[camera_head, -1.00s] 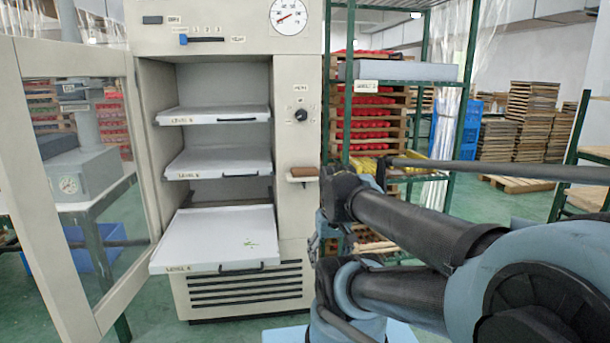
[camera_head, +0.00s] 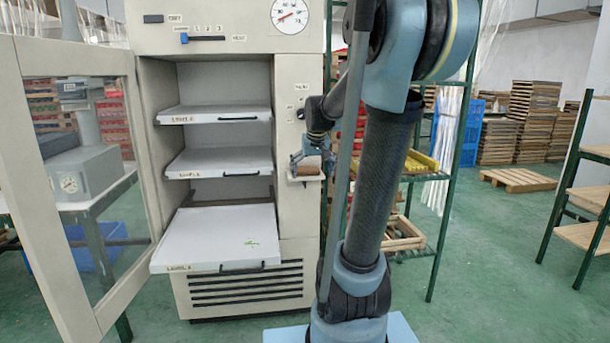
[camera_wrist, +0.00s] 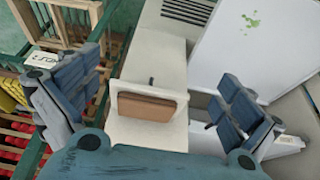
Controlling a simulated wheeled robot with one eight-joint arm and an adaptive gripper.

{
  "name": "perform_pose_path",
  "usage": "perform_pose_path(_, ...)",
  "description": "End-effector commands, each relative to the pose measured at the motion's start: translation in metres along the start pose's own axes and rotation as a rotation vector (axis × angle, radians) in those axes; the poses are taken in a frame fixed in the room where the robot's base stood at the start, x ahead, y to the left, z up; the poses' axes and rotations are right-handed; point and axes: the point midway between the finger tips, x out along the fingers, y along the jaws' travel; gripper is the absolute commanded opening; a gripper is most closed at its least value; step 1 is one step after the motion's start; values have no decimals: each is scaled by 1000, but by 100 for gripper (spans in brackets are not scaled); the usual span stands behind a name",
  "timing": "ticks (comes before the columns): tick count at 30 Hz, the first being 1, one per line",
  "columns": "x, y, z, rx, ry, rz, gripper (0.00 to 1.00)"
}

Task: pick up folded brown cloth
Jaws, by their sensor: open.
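The folded brown cloth (camera_wrist: 148,107) lies on a small pale shelf (camera_wrist: 143,131) on the front of the cabinet. In the head view the cloth (camera_head: 309,165) is partly hidden by my gripper (camera_head: 308,158), which is at the shelf. In the wrist view my gripper (camera_wrist: 150,108) is open, with one blue finger pad on each side of the cloth and clear gaps between. The jaws hold nothing.
The cabinet's glass door (camera_head: 80,170) stands open at the left. Its lowest tray (camera_head: 215,235) is pulled out, with a small green mark on it. A green rack (camera_head: 437,200) with trays stands right of the cabinet.

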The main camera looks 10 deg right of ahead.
Motion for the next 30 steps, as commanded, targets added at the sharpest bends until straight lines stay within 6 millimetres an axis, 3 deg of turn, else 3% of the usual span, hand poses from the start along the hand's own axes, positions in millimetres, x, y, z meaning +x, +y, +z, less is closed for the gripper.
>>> perform_pose_path(24,31,1,-86,2,8,0,100)
perform_pose_path(30,35,1,-95,2,8,0,100)
